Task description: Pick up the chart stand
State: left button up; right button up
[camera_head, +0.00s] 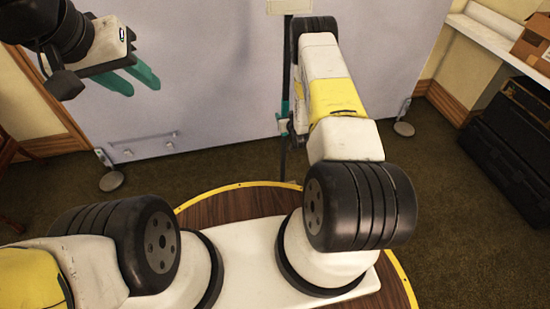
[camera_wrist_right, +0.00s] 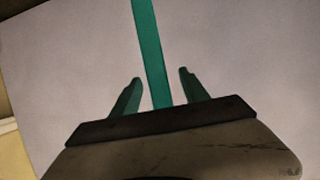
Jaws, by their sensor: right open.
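The chart stand (camera_head: 283,160) is a thin upright pole in the middle of the head view, with a pale panel (camera_head: 289,6) at its top, cut off by the frame edge. My right arm hides part of it. In the right wrist view its teal pole (camera_wrist_right: 148,30) runs down between the two fingers of my right gripper (camera_wrist_right: 158,75). The right gripper is open, with a visible gap on each side of the pole. My left gripper (camera_head: 144,90) is raised at the upper left, empty, its two teal fingers apart.
A large pale board (camera_head: 200,80) on feet stands behind the stand. A round wooden platform edged in yellow (camera_head: 240,186) lies below. At the right are a shelf (camera_head: 490,40) with a cardboard box (camera_head: 533,45) and dark cases (camera_head: 510,135). Brown carpet between is clear.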

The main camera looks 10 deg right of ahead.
jog(key=shift+x, duration=2.85)
jog(key=shift+d, duration=0.1)
grip_shut()
jog(key=shift+w+r, duration=0.1)
jog(key=shift+w, duration=0.05)
